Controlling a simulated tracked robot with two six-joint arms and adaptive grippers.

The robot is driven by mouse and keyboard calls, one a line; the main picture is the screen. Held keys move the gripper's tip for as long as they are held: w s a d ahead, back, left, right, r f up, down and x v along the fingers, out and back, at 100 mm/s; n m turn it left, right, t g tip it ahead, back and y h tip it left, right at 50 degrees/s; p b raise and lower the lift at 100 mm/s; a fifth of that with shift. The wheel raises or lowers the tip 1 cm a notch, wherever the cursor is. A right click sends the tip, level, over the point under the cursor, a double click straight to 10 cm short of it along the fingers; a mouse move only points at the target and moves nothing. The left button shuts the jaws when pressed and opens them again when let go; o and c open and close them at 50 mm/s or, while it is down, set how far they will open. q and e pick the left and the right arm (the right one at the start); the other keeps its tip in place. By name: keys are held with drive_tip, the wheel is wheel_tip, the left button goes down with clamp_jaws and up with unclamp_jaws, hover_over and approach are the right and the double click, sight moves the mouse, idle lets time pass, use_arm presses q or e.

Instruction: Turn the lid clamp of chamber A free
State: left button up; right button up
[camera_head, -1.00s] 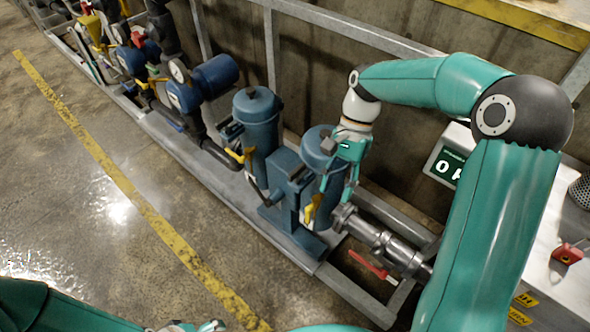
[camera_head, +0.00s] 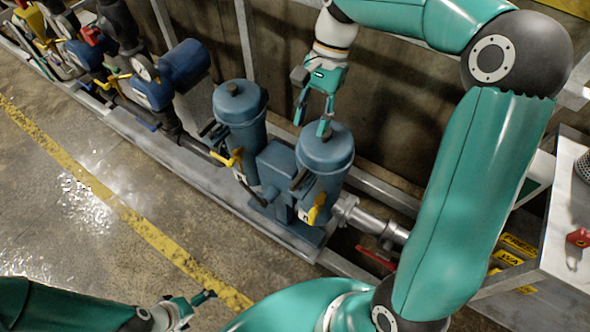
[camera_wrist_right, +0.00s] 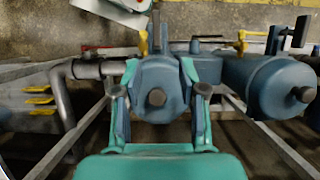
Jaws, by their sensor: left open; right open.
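Two blue cylindrical chambers stand side by side in the head view: the left chamber (camera_head: 241,108) and the right chamber (camera_head: 325,165), each with a round lid and a small top knob. I see no letter telling which is chamber A. A dark lever (camera_head: 299,179), perhaps the lid clamp, sits at the right chamber's side. My right gripper (camera_head: 311,121) is open and empty, pointing down just behind the right chamber's lid. In the right wrist view its spread fingers (camera_wrist_right: 160,88) frame that lid and knob (camera_wrist_right: 156,97); contact cannot be told. My left gripper (camera_head: 192,306) is open and empty, low over the floor.
Yellow handles (camera_head: 317,208) hang on the chambers' fronts. A metal pipe (camera_head: 365,220) with a red lever (camera_head: 376,258) runs to the right. Blue motors (camera_head: 185,70) stand at left. A concrete wall is behind; open floor (camera_head: 70,230) lies in front.

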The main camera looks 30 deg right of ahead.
sight(300, 176)
drive_tip(key=x, duration=1.6)
drive_tip(key=shift+s+d, duration=0.2)
drive_tip(key=shift+s, duration=0.05)
clamp_jaws()
